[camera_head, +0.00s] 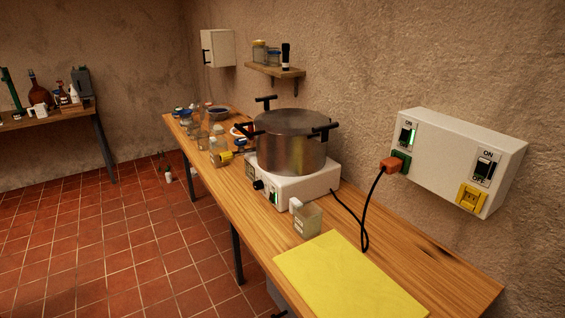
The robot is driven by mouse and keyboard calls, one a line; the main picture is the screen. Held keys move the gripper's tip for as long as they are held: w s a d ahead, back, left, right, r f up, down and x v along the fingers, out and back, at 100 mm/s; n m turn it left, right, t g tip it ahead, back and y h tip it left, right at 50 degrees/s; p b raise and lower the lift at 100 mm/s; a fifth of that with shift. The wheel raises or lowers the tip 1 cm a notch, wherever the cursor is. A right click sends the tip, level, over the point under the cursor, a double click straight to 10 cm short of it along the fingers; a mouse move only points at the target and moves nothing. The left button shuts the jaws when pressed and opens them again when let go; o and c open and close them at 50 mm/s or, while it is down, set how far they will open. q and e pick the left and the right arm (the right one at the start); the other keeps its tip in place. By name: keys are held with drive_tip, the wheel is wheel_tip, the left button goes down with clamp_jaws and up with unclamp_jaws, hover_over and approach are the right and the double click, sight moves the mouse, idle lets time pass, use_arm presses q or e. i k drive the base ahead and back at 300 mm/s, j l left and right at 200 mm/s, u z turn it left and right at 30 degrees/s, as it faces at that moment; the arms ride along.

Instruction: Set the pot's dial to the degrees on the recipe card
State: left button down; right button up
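A large steel pot (290,145) with black handles stands on a white heating base (308,188) on the wooden table. A small black dial (258,184) is on the base's front face. Its setting is too small to read. Beside it is a switch (273,197) with a green light. I cannot make out a recipe card with readable degrees. Neither of my grippers is in view.
A yellow mat (345,280) lies at the table's near end, with a small square jar (307,220) by it. Several jars and bowls crowd the far end. A black cord runs from an orange plug (391,166) in the wall power box (450,150) down to the table.

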sight(258, 185)
drive_tip(key=k+j, duration=0.15)
drive_tip(key=k, duration=0.25)
drive_tip(key=i+j+z, duration=0.1)
drive_tip(key=i+j, duration=0.15)
drive_tip(key=j, duration=0.15)
drive_tip(key=i+j+z, duration=0.1)
drive_tip(key=j, duration=0.25)
drive_tip(key=i+j+z, duration=0.15)
drive_tip(key=i+j, duration=0.15)
drive_tip(key=j, duration=0.15)
drive_tip(key=i+j+z, duration=0.1)
drive_tip(key=j, duration=0.3)
drive_tip(key=i+j+z, duration=0.1)
drive_tip(key=i+j, duration=0.15)
drive_tip(key=j, duration=0.2)
drive_tip(key=i+j+z, duration=0.1)
drive_tip(key=j, duration=0.35)
drive_tip(key=i+j+z, duration=0.15)
drive_tip(key=j, duration=0.35)
drive_tip(key=i+j+z, duration=0.1)
drive_tip(key=j, duration=0.35)
